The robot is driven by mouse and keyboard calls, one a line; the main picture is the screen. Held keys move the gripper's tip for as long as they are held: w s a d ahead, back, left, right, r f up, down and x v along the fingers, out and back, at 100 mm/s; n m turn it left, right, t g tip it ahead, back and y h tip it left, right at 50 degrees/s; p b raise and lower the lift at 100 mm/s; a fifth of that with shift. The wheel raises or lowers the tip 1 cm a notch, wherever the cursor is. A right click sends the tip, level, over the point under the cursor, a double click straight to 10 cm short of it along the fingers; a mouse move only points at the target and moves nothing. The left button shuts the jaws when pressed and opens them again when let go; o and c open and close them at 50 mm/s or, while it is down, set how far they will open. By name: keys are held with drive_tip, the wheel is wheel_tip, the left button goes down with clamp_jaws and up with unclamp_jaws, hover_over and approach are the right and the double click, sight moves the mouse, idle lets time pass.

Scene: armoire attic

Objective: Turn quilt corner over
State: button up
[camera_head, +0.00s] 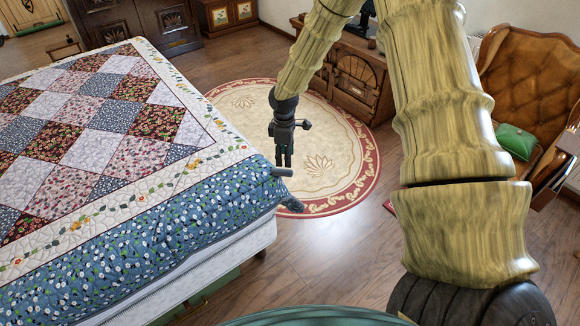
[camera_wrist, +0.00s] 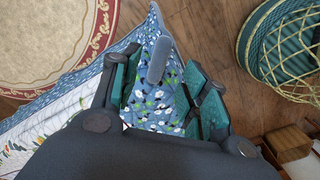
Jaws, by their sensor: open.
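The patchwork quilt (camera_head: 105,125) lies spread over the bed, with a blue floral border hanging over the near side. Its corner (camera_head: 290,203) sticks out at the right end of the bed, and a grey tab (camera_head: 281,171) shows beside it. In the wrist view the quilt corner (camera_wrist: 155,112) and the grey tab (camera_wrist: 160,60) appear between my two fingers. My gripper (camera_head: 284,163) points down next to the corner, its fingers apart. It also shows in the wrist view (camera_wrist: 160,92). I cannot tell whether a finger touches the cloth.
A round cream rug (camera_head: 330,160) with a red rim lies on the wooden floor beyond the bed. A carved wooden cabinet (camera_head: 352,85) stands behind it. A brown leather armchair (camera_head: 530,85) with a green cushion (camera_head: 516,141) is at the right.

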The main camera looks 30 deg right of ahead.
sight(285, 170)
drive_tip(key=shift+f+p, duration=0.4)
drive_tip(key=shift+f, duration=3.15)
